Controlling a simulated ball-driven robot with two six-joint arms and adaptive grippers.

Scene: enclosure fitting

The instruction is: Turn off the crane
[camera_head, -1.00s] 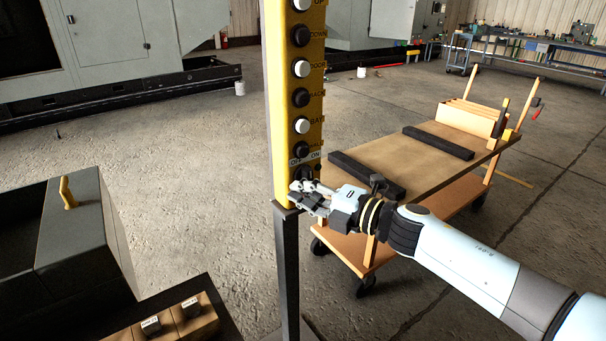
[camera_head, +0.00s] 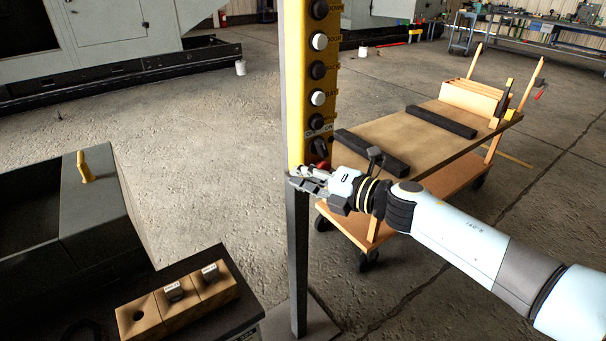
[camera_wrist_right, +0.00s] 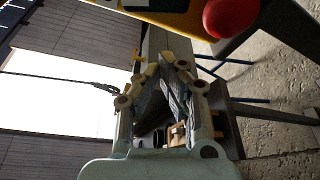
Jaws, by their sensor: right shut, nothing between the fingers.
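The yellow crane control panel (camera_head: 296,100) stands upright on a dark post, with a column of black and white buttons. Near its lower end is a black rotary knob (camera_head: 319,148) under small OFF and ON labels (camera_head: 318,130); I cannot tell which label it points to. Below the knob is a red button (camera_head: 322,165), partly hidden by my right gripper. My right gripper (camera_head: 303,183) is shut and empty, just below the panel's bottom end. In the right wrist view the gripper (camera_wrist_right: 168,68) lies below the red button (camera_wrist_right: 230,16), apart from it. My left gripper is out of view.
An orange cart (camera_head: 400,145) with dark bars stands behind my right arm. A dark bench with a wooden block (camera_head: 145,318) holding labelled pieces is at the lower left, beside a dark box with a yellow handle (camera_head: 84,167). Open floor lies left of the post (camera_head: 298,260).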

